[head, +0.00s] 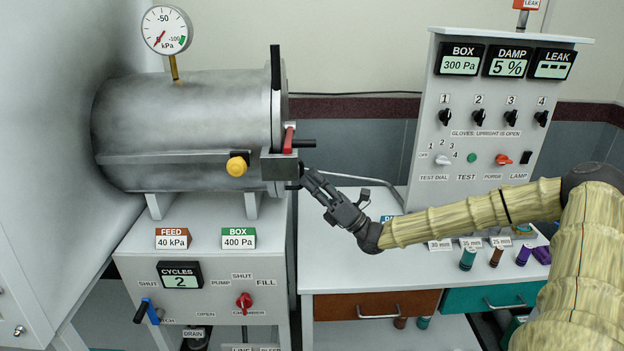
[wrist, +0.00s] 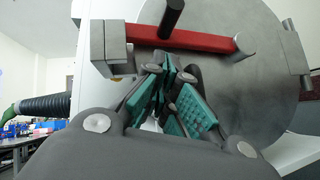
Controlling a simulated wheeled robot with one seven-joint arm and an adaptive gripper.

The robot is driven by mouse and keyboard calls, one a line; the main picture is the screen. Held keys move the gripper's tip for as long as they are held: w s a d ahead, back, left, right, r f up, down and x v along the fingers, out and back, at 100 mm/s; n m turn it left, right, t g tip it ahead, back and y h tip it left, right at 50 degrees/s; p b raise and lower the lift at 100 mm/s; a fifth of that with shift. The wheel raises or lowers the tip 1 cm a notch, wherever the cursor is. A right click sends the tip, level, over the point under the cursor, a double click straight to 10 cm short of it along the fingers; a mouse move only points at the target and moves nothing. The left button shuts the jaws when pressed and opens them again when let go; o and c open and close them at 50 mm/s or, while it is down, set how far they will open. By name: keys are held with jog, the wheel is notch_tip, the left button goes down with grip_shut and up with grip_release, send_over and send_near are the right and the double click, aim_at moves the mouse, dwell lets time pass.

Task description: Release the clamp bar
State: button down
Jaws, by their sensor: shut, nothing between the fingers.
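The clamp bar is a red bar (wrist: 195,40) lying across the round grey door (wrist: 258,75) of the chamber in the wrist view. Its left end meets a grey block (wrist: 113,42), and a black handle (wrist: 172,18) sticks out from it. In the head view the red bar (head: 288,139) shows edge-on at the chamber's right end, above the grey block (head: 279,166). My gripper (head: 305,174) is shut and empty, just right of that block. In the wrist view my gripper's green-padded fingertips (wrist: 166,76) are just below the bar. Whether they touch it cannot be told.
The metal chamber (head: 190,120) has a yellow knob (head: 237,166) and a gauge (head: 167,30). A control panel (head: 490,120) stands at the right. Colored cylinders (head: 468,258) stand on the white worktop (head: 345,270) below my arm. Space in front of the door is open.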

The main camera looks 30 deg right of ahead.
jog(key=b+v, duration=0.2)
jog(key=v, duration=0.7)
jog(key=shift+d, duration=0.2)
jog(key=shift+f+b, duration=0.3)
jog(key=shift+b, duration=0.25)
